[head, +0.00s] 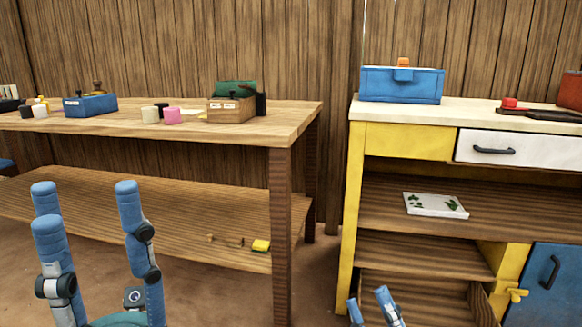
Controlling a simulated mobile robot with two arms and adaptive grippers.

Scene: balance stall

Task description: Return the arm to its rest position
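My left gripper (86,205) is at the lower left, in front of the wooden table. Its blue fingers point up and stand well apart, with nothing between them. My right gripper (368,297) is at the bottom edge, in front of the yellow cabinet. Only its blue fingertips show; they are apart, with nothing visible between them. Most of both arms is out of view.
The wooden table (303,108) holds a blue box (90,105), a wooden box (231,110) and pink and cream cylinders. A yellow block (261,246) lies on its lower shelf. The yellow cabinet (409,141) carries a blue case (402,87); a white board (435,205) lies on its shelf.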

